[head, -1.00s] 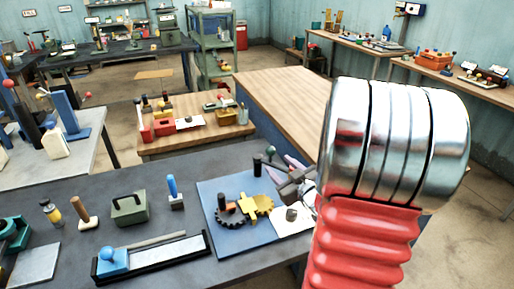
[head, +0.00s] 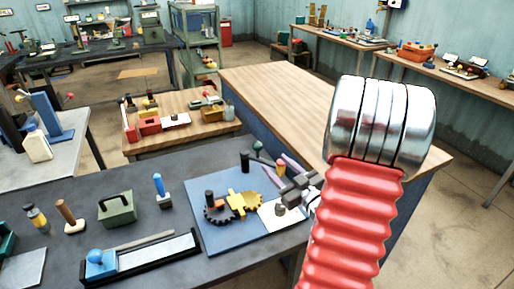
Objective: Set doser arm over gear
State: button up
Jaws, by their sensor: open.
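The dark gear (head: 214,214) with an orange hub and black post meshes with, or lies against, a yellow gear (head: 248,203) on the blue board (head: 225,238). A short black post (head: 245,161) stands at the board's back edge, with a dark green knob (head: 257,146) behind it. A small orange-red and yellow piece (head: 281,169) shows close to my gripper; I cannot tell whether it belongs to the doser arm. My gripper (head: 283,163), grey with purple fingers, is open at the board's back right. My arm hides what lies right of it.
A white pad (head: 268,217) with a grey cylinder (head: 280,209) lies below my gripper. A black-framed tray (head: 150,258), a green weight (head: 118,208) and a blue-handled tool (head: 158,188) stand left. A bare wooden bench (head: 290,95) lies behind.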

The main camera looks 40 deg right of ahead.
aim_at(260, 150)
jog(key=w, duration=0.4)
jog(key=w+d, duration=0.1)
jog(key=w, duration=0.3)
jog(key=w+d, duration=0.1)
jog(key=w, duration=0.3)
jog(key=shift+w+d, duration=0.1)
jog(key=shift+w, duration=0.1)
grip_shut()
dwell(0.4)
